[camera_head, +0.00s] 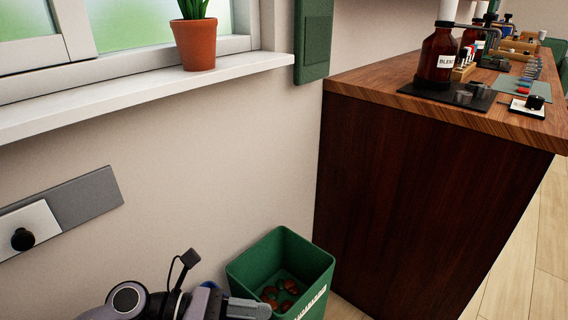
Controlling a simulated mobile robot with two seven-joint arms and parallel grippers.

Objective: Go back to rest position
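My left gripper (248,309) shows at the bottom edge, left of centre, low in front of the green bin (240,270). Its grey fingers point to the right and are partly cut off by the frame edge. I cannot tell whether they are open or shut, and I see nothing held between them. My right gripper is not in view.
The bin holds several reddish-brown pieces and stands between the wall and a dark wooden counter (420,190). A brown bottle (438,55) and lab tools stand on the counter. A potted plant (195,42) sits on the white sill (130,88). Wooden floor (515,270) is clear at right.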

